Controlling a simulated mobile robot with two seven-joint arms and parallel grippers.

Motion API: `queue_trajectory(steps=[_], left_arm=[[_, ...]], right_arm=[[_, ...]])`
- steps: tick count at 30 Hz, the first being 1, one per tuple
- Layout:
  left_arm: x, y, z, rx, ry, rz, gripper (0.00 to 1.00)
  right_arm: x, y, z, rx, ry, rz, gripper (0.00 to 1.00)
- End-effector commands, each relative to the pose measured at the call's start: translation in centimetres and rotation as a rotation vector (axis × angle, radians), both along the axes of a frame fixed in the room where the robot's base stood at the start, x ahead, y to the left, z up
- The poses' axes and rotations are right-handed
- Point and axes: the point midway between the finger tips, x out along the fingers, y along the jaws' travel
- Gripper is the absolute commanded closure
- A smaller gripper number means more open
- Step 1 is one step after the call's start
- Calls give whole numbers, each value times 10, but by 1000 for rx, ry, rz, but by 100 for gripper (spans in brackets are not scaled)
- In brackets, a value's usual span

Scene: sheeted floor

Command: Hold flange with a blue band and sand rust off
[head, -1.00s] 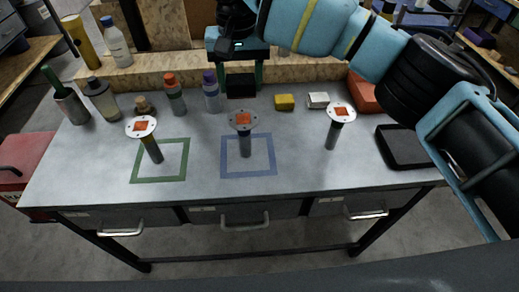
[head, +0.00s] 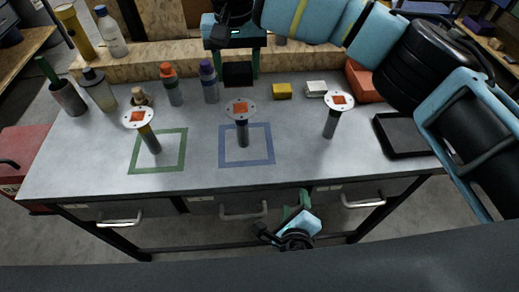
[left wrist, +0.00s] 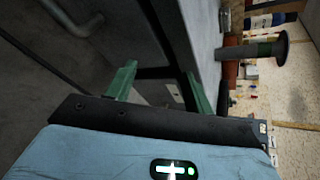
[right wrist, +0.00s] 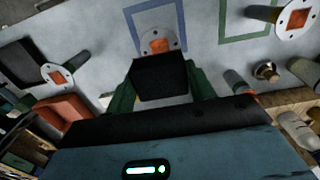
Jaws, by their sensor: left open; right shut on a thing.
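Three upright flanges with round pale discs and orange-rust square patches stand on the grey bench: left flange (head: 138,118), middle flange (head: 240,109) and right flange (head: 339,101). The middle flange stands inside a blue square outline (head: 272,143). My right gripper (head: 238,72) is shut on a black block (right wrist: 160,77), held behind the middle flange. My left gripper (head: 297,205) is open and empty, in front of the bench's front edge.
Bottles (head: 171,85), a yellow block (head: 282,91) and a white block (head: 316,88) stand along the back. A black tray (head: 404,136) is at the right. Drawer handles (head: 243,213) project at the front.

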Motion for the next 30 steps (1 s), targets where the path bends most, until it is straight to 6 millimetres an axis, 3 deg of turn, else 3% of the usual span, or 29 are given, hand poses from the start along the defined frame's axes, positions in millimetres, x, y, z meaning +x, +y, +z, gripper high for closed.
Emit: queue_trajectory(steps=[1,4,6,12,19,30], left_arm=[[9,-10,27,67,-95,-20,48],[20,-23,74,208,-273,-39,48],[33,2,78,356,-300,7,48],[58,45,112,707,-375,114,48],[69,75,136,944,-381,199,48],[74,82,141,998,-377,219,48]], right_arm=[[0,0,0,0,0,0,64],[0,0,0,0,0,0,64],[0,0,0,0,0,0,64],[0,0,0,0,0,0,64],[0,0,0,0,0,0,64],[0,0,0,0,0,0,64]])
